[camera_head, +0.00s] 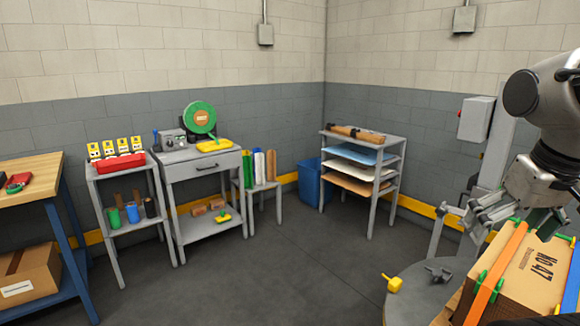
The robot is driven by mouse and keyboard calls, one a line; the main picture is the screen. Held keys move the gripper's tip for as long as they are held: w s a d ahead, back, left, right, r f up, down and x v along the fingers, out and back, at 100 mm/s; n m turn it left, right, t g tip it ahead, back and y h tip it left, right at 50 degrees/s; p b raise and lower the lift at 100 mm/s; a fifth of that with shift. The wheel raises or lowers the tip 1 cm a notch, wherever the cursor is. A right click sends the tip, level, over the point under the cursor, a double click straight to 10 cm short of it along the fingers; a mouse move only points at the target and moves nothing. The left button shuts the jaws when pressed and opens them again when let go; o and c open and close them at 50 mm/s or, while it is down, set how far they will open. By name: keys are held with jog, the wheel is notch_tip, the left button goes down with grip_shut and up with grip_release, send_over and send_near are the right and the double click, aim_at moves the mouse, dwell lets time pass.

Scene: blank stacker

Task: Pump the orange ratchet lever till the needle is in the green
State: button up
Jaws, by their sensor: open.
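My gripper (488,214) is at the right edge, open, low over the upper left side of a cardboard box (540,262) printed "No 47". An orange band (498,272) runs over the box by green corner pieces, just below my gripper. I cannot make out a separate ratchet lever; the band is the only orange part I see there. No gauge needle or green zone can be told in this view. My arm and the picture's edge hide part of the box.
A round grey table (415,300) beside the box holds a yellow piece (394,284) and a small dark grey fitting (438,273). A blue band (573,285) crosses the box's right side. A grey rack (373,139), shelves and a workbench (28,172) stand along the walls. The middle floor is clear.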

jog(key=shift+s+a+r+t, duration=0.15)
jog(key=shift+r+t, duration=0.35)
jog(key=shift+r, duration=0.25)
jog(key=shift+c, duration=0.4)
